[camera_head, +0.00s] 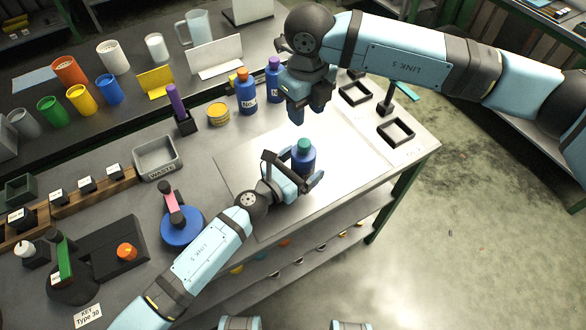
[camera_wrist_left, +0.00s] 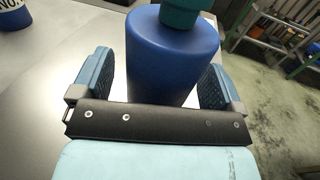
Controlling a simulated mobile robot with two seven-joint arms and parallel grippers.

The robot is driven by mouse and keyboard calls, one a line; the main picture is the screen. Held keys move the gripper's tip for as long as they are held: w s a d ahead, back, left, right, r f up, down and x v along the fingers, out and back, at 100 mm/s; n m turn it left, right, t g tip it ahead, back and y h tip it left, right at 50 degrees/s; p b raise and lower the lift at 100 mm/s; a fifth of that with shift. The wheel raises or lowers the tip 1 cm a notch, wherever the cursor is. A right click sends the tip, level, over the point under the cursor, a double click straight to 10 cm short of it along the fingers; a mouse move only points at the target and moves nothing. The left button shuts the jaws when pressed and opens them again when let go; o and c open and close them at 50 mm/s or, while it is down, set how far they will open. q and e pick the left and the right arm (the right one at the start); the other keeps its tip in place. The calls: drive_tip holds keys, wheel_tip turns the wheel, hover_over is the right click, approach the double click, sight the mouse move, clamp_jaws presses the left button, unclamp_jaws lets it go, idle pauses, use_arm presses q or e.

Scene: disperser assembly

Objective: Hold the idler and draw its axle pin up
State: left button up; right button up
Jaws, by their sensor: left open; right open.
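A blue bottle-like body (camera_head: 304,160) with a teal top (camera_head: 304,145) stands upright on the pale work mat. I cannot tell for sure which thing is the idler or its axle pin. My left gripper (camera_head: 295,170) is open, its fingers on either side of the blue body. In the left wrist view the blue body (camera_wrist_left: 172,55) shows between the fingers, with a gap at least on the left; the teal top (camera_wrist_left: 193,12) is cut by the frame edge. My right gripper (camera_head: 310,108) is open and points down, above and behind the teal top.
Blue labelled bottles (camera_head: 246,95) stand behind the mat (camera_head: 350,135), and two dark square frames (camera_head: 396,131) lie at right. A grey waste tray (camera_head: 157,156) and a blue round base (camera_head: 182,229) are left. The mat's front right is clear up to the table edge.

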use_arm(q)
drive_tip(key=shift+w+d, duration=0.1)
drive_tip(key=shift+w, duration=0.05)
drive_tip(key=shift+c, duration=0.4)
drive_tip(key=c, duration=1.2)
